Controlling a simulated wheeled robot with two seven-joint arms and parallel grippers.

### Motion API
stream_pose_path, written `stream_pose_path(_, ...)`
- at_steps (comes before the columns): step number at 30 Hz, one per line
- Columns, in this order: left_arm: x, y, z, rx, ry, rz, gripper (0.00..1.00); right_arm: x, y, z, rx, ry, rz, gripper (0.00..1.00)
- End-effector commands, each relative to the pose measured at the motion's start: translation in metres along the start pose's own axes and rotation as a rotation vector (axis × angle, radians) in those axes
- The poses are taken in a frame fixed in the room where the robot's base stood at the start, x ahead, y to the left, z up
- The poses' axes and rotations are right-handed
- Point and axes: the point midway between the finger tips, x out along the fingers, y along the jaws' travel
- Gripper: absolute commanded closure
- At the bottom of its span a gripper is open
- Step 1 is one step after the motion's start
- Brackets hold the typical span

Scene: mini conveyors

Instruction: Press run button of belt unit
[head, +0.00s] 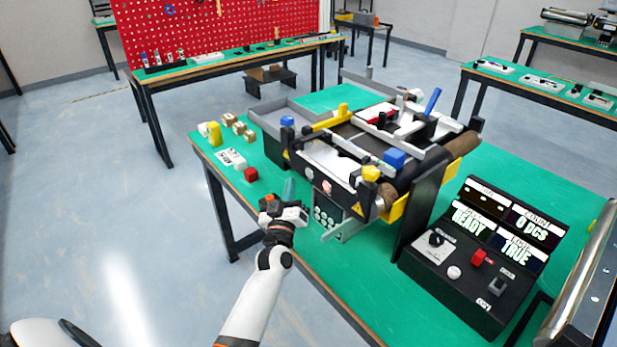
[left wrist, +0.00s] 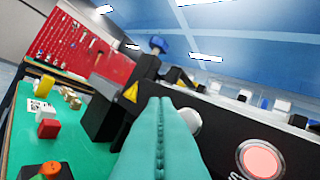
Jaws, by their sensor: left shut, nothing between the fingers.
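The belt unit (head: 345,160) stands on the green table, with a dark button panel (head: 328,212) on its front side, partly behind my arm. My left gripper (head: 289,188) is shut and empty, just left of this panel, its teal fingers pointing up and away. In the left wrist view, the shut fingers (left wrist: 160,105) are in front of the panel. A pale round button (left wrist: 188,121) shows just right of the fingertips, partly hidden by them. I cannot tell whether they touch. A red round button (left wrist: 260,159) with a cut-off label beginning "ST" is at lower right. My right gripper is not in view.
A black control console (head: 470,255) with lit displays stands right of the belt unit. A red cube (head: 251,174), a white block and several tan boxes lie left of it. A metal roller (head: 585,290) is at the right edge. The floor at left is clear.

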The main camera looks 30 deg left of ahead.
Motion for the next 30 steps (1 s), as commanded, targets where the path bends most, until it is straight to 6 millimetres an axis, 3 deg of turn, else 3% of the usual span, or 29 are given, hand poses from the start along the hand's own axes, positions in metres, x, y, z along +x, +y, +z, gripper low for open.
stream_pose_path(10, 0.019, -0.014, -0.015, 0.001, 0.001, 0.0, 1.0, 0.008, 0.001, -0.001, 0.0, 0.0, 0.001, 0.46)
stream_pose_path(30, 0.02, -0.015, -0.015, 0.0, 0.001, 0.0, 1.0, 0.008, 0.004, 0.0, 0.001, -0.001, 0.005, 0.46)
